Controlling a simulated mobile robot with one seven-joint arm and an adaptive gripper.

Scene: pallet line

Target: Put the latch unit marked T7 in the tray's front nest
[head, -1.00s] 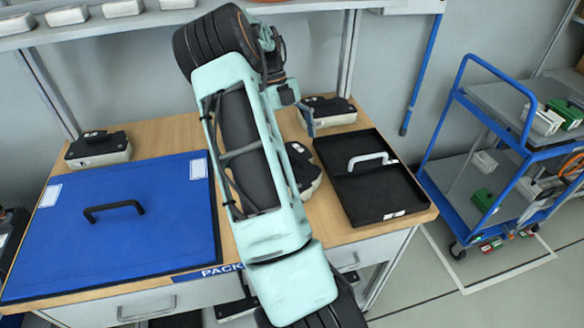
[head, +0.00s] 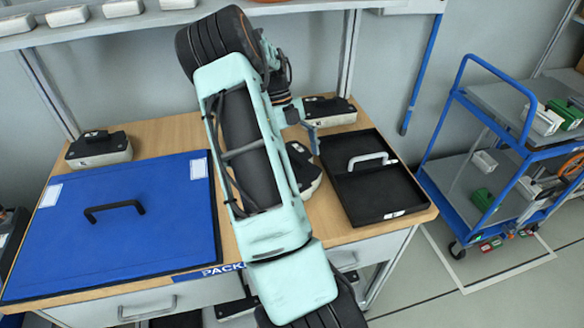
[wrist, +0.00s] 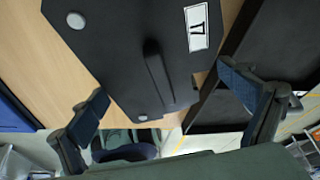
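A latch unit with a black top and a raised bar (wrist: 158,75) fills the middle of the wrist view. Its white label (wrist: 197,27) is turned and appears to read T7. My gripper (wrist: 170,108) is open, with one finger on each side of the unit's near end and visible gaps between. In the head view, my gripper (head: 312,128) hangs above the table beside a unit (head: 304,170) partly hidden by my arm; this seems to be the same one. The black tray (head: 428,208) lies to its right, its front nest (head: 378,192) empty.
A pale handle (head: 370,158) stands on the tray's divider. Other units sit at back left (head: 98,150) and back right (head: 328,112). A blue panel (head: 150,235) with a black handle covers the table's left. A blue cart (head: 480,190) stands at right.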

